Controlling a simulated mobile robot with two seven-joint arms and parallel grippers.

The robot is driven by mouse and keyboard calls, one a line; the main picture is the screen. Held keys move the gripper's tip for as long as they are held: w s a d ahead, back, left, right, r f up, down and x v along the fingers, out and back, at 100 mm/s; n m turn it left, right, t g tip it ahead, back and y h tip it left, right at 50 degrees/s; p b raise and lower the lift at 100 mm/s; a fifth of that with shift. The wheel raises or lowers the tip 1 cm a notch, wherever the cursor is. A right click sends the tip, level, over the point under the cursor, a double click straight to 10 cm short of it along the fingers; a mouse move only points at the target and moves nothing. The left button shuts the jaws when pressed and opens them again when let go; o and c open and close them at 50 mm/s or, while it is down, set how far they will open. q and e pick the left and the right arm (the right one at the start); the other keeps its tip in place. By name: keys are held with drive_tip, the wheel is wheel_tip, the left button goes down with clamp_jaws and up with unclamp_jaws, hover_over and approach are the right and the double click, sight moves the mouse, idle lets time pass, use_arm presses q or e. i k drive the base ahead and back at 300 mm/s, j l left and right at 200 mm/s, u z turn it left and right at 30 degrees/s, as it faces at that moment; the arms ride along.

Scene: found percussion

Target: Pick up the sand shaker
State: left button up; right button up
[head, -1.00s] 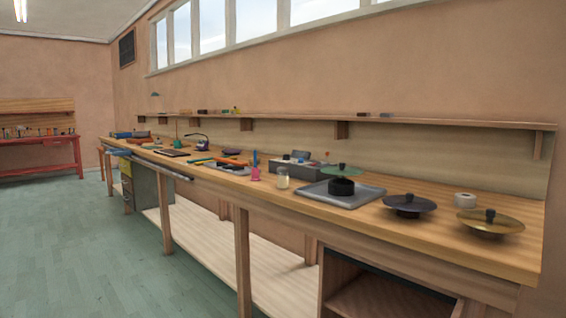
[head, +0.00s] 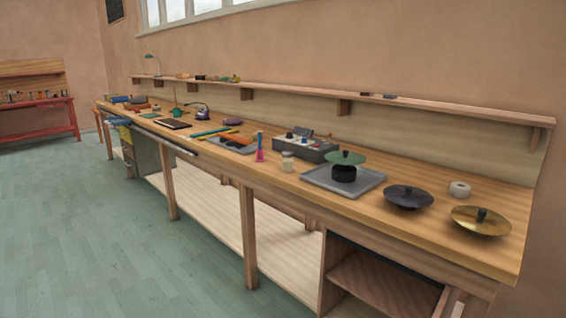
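A small clear jar with a pale lid and pale contents (head: 287,162) stands upright on the long wooden workbench (head: 410,235). It looks like the sand shaker, though it is too small to be certain. It stands between a pink and blue handbell-like object (head: 260,148) and a grey tray (head: 318,180). Neither of my grippers is in view.
A green disc on a black drum-like base (head: 344,165) sits on the grey tray. A dark cymbal (head: 409,197), a brass cymbal (head: 480,221) and a white tape roll (head: 459,189) lie to the right. A grey control box (head: 305,146) stands behind the jar. The floor (head: 150,255) in front is clear.

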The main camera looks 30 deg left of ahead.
sight(288, 156)
drive_tip(key=k+j, duration=0.1)
drive_tip(key=j, duration=0.25)
drive_tip(key=k+j, duration=0.1)
drive_tip(key=j, duration=0.3)
drive_tip(key=j+z, duration=0.15)
drive_tip(key=j, duration=0.6)
drive_tip(key=i+j, duration=0.15)
drive_tip(key=j, duration=0.25)
drive_tip(key=i+j, duration=0.1)
drive_tip(key=j, duration=0.3)
drive_tip(key=i+j+z, duration=0.1)
drive_tip(key=i+j, duration=0.15)
drive_tip(key=i+j+z, duration=0.1)
drive_tip(key=i+j, duration=0.15)
drive_tip(key=j, duration=0.15)
